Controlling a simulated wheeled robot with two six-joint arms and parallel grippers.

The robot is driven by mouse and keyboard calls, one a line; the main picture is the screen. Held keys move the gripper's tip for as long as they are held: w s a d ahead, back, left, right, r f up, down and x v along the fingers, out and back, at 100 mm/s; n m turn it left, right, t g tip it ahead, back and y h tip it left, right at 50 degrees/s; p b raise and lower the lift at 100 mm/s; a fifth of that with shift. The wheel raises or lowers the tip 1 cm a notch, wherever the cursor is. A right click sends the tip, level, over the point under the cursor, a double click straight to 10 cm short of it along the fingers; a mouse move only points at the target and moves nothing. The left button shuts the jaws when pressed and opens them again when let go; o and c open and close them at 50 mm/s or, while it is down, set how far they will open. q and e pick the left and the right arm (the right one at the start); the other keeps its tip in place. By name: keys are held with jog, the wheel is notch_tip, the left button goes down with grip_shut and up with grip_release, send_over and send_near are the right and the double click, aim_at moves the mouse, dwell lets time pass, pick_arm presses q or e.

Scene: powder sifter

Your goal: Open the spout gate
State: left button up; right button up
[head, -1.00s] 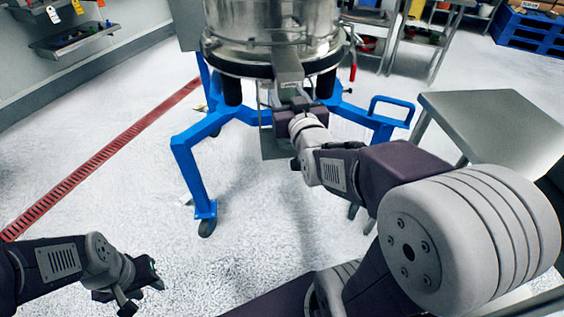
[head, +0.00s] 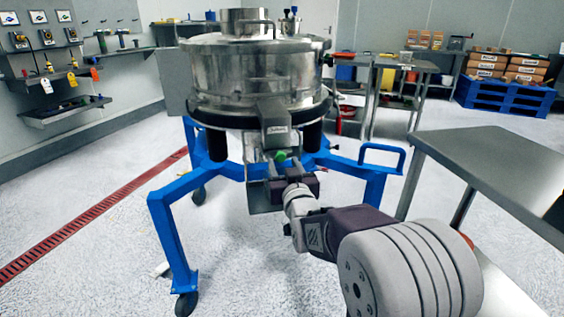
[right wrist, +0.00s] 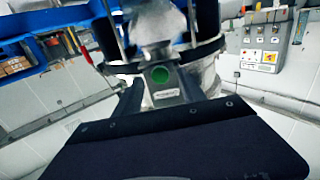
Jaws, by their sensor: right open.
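The steel sifter (head: 250,85) stands on a blue wheeled frame. Its rectangular spout (head: 275,118) points toward me. Below the spout sits a green knob (head: 281,156), and a flat grey plate (head: 258,194) hangs lower down; I cannot tell which part is the gate itself. My right gripper (head: 287,172) is just in front of and below the green knob. In the right wrist view the round green end of the knob (right wrist: 160,75) shows between my two spread, dark fingers, with nothing clamped. Contact with the knob cannot be told. My left gripper is out of view.
The blue frame (head: 170,235) has splayed legs and a looped handle to the right of my gripper. A steel table (head: 490,165) stands at the right, close to my right arm. Open floor (head: 95,240) lies at the left.

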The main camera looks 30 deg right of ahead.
jog(key=shift+x, duration=1.3)
grip_shut()
dwell(0.4)
